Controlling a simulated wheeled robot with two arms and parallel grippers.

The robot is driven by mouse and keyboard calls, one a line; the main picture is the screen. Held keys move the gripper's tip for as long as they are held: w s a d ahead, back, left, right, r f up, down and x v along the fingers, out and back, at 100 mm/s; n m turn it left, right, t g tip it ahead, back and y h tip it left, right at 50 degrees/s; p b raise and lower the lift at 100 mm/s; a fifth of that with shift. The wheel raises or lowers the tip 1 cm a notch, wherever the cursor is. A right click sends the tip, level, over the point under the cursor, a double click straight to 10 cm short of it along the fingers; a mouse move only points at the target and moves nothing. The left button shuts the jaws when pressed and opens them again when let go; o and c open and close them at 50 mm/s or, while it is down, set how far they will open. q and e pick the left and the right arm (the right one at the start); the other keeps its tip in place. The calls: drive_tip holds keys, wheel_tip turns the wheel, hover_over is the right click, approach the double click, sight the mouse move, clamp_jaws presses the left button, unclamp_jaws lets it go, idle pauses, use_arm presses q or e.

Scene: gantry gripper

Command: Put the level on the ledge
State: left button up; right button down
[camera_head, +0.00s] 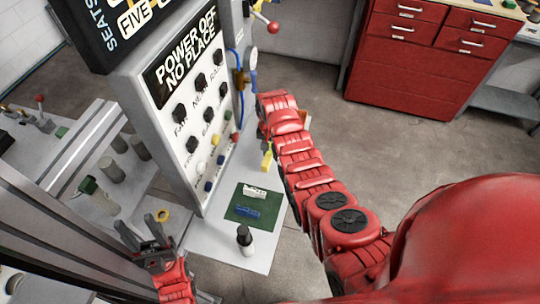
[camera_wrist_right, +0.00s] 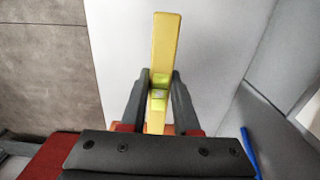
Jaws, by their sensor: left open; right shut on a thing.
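The level is a yellow bar with greenish vials (camera_wrist_right: 162,45), upright in the right wrist view. My right gripper (camera_wrist_right: 158,88) is shut on it, with a dark finger on each side. In the head view the yellow level (camera_head: 267,160) shows beside the red right arm, just right of the panel's lower edge; the right fingers are mostly hidden there. A light grey ledge (camera_head: 208,250) runs along the foot of the panel. My left gripper (camera_head: 143,228) is open and empty at lower left, near a yellow ring.
On the ledge lie a green mat (camera_head: 240,215) with small white and blue pieces, and a dark-capped white bottle (camera_head: 245,240). The switch panel (camera_head: 190,110) stands behind. A red drawer cabinet (camera_head: 420,60) is at upper right. Bare ledge shows left of the mat.

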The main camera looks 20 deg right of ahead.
sight(270, 156)
drive_tip(key=shift+s+f+p, duration=0.1)
drive_tip(key=shift+f+p, duration=0.15)
drive_tip(key=shift+p, duration=0.05)
drive_tip(key=shift+f, duration=1.25)
drive_tip(key=shift+f, duration=0.2)
drive_tip(key=c, duration=0.6)
unclamp_jaws()
drive_tip(key=shift+c, duration=0.2)
drive_tip(key=shift+r, duration=0.1)
